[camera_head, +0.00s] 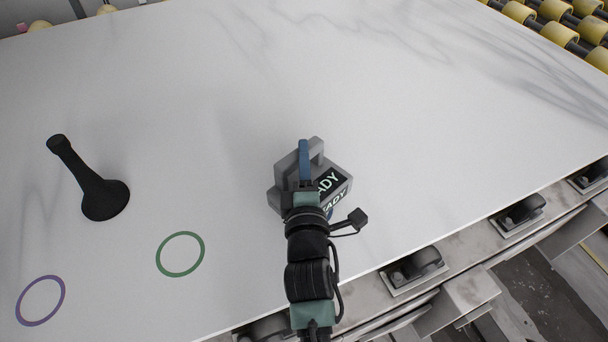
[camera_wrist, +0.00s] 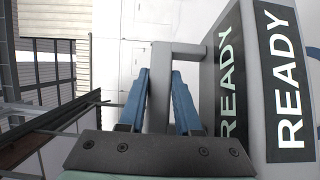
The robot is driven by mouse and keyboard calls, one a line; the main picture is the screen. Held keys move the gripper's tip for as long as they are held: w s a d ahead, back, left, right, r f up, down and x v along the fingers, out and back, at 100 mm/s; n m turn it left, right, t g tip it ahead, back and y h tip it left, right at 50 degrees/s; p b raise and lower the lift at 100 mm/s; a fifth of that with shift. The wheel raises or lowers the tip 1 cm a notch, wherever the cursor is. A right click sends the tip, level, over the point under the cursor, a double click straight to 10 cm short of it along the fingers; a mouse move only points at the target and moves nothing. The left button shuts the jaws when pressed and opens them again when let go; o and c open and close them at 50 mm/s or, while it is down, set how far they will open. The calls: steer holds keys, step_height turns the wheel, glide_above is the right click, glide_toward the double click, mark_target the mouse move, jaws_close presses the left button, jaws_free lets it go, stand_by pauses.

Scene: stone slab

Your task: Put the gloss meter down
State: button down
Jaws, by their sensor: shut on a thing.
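The gloss meter (camera_head: 337,176) is a grey box with a handle on top and a dark display reading "READY". In the head view it is at the middle of the slab's near part, partly hidden by my arm. My gripper (camera_head: 304,160) has its blue fingers closed on the meter's handle. In the wrist view the grey handle (camera_wrist: 161,85) passes between the two blue fingers, and the "READY" faces (camera_wrist: 285,80) show at the right. I cannot tell whether the meter's base touches the slab or hangs just above it.
The white veined stone slab (camera_head: 420,110) is mostly clear. A black flared stand (camera_head: 103,198) is at the left. A green ring (camera_head: 180,254) and a purple ring (camera_head: 40,300) are marked near the front. Clamps (camera_head: 415,268) line the near right edge; yellow rollers (camera_head: 558,33) lie beyond.

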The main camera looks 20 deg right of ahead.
steer(key=shift+f+b, duration=0.6)
steer(key=shift+f, duration=0.85)
steer(key=shift+f, duration=0.15)
steer(key=c, duration=0.6)
jaws_free()
steer(key=shift+f, duration=0.15)
steer(key=shift+r, duration=0.2)
steer(key=v, duration=1.2)
steer(key=shift+b, duration=0.3)
steer(key=shift+a, duration=0.1)
